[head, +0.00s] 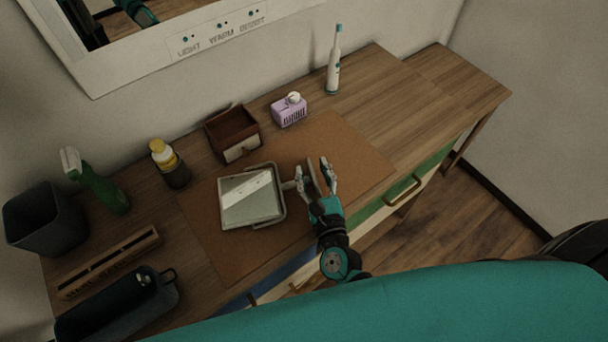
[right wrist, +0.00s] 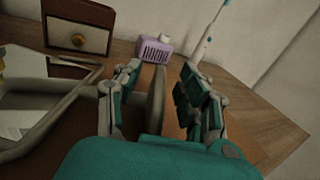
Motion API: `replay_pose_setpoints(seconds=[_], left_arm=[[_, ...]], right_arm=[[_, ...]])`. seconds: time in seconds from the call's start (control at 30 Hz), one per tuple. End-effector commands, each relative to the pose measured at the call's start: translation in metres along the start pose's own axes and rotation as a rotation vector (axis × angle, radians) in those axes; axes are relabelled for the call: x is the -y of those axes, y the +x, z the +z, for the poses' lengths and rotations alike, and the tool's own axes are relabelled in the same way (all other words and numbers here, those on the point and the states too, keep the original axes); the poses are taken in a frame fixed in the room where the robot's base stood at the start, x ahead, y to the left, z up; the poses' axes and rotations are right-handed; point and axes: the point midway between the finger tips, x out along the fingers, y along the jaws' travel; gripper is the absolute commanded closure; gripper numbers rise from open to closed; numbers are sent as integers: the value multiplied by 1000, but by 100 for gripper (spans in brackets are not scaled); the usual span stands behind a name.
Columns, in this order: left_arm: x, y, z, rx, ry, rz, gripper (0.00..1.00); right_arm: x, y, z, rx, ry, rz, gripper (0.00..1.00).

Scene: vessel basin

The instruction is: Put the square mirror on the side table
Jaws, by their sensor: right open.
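The square mirror (head: 250,197) lies face up on the brown mat, in a pale frame; part of it shows at the left of the right wrist view (right wrist: 35,105). A short stem on its right side leads toward a thin disc on edge (right wrist: 155,100), which looks like its base. My right gripper (head: 314,168) is open, its fingers on either side of this disc; contact cannot be told. The wooden top at the far right (head: 462,80), with its own leg, appears to be the side table; its top is bare. My left gripper is out of view.
Behind the mirror stand a small drawer box (head: 232,130), a lilac holder (head: 289,112) and an electric toothbrush (head: 334,65). A green spray bottle (head: 100,187), yellow-capped bottle (head: 166,160), dark bin (head: 45,220), wooden rack (head: 108,262) and dark caddy (head: 120,305) fill the left.

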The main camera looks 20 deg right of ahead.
Motion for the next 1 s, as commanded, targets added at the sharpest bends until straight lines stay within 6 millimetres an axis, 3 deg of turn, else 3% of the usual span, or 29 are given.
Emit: replay_pose_setpoints(seconds=[0.27,0.57,1.0], left_arm=[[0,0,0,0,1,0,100],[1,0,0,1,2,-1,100],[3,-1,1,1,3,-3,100]], right_arm=[[0,3,-1,-1,0,0,60],[0,2,-1,-1,0,0,99],[0,2,0,1,2,0,100]])
